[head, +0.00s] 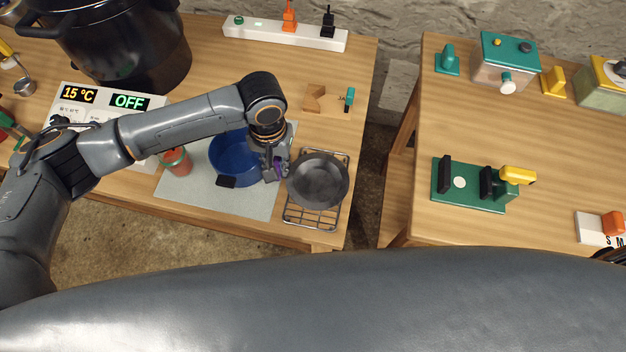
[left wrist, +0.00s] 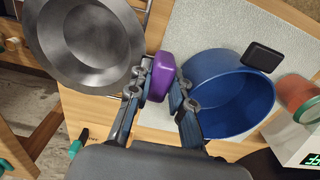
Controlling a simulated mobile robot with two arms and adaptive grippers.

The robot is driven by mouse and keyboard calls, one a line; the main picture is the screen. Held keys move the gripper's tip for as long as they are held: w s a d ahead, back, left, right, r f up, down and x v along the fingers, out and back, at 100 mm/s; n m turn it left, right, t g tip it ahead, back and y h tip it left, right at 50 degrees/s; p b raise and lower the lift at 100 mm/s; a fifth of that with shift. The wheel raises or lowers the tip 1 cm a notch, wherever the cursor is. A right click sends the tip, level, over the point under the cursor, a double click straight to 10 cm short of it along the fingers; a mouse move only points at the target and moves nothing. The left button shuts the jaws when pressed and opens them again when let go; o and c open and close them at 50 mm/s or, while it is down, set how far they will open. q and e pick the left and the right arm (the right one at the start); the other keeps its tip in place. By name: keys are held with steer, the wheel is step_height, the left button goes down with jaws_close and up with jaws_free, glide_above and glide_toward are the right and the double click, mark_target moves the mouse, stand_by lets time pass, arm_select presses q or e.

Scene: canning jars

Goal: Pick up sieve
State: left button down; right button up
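A dark grey round bowl (head: 318,180), which looks like the sieve, rests on a wire rack (head: 299,222) at the table's front right. It is large at upper left in the left wrist view (left wrist: 88,42). A purple block-like part (left wrist: 160,77), possibly its handle, lies at the bowl's edge; whether it is joined is hidden. My left gripper (head: 276,169) is low between this bowl and a blue pot. In the left wrist view its fingers (left wrist: 163,82) stand on both sides of the purple part, very near it. Whether they press on it is unclear. My right gripper is not in view.
The blue pot (head: 229,158) and a reddish jar (head: 177,163) stand close left on a grey mat (head: 245,207). A big black pot (head: 130,50) is behind. A power strip (head: 270,32) lies at the back. A gap separates the second table (head: 560,150) at right.

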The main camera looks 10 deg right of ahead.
arm_select(q)
steer(key=shift+r, duration=0.1)
stand_by(0.3)
steer(key=shift+r, duration=0.6)
steer(key=s+d+r+b, duration=0.3)
steer(key=s+d+r, duration=0.3)
steer(key=d+r, duration=0.55)
steer(key=w+a+m+p, duration=0.2)
steer(key=w+a+p, duration=0.5)
steer(key=a, duration=0.7)
steer(key=w+a+m+p, duration=0.2)
steer(key=w+a+p, duration=0.5)
steer(key=w+a, duration=0.3)
steer(key=a, duration=0.3)
steer(key=shift+w+a, duration=0.15)
steer(key=shift+a, duration=0.25)
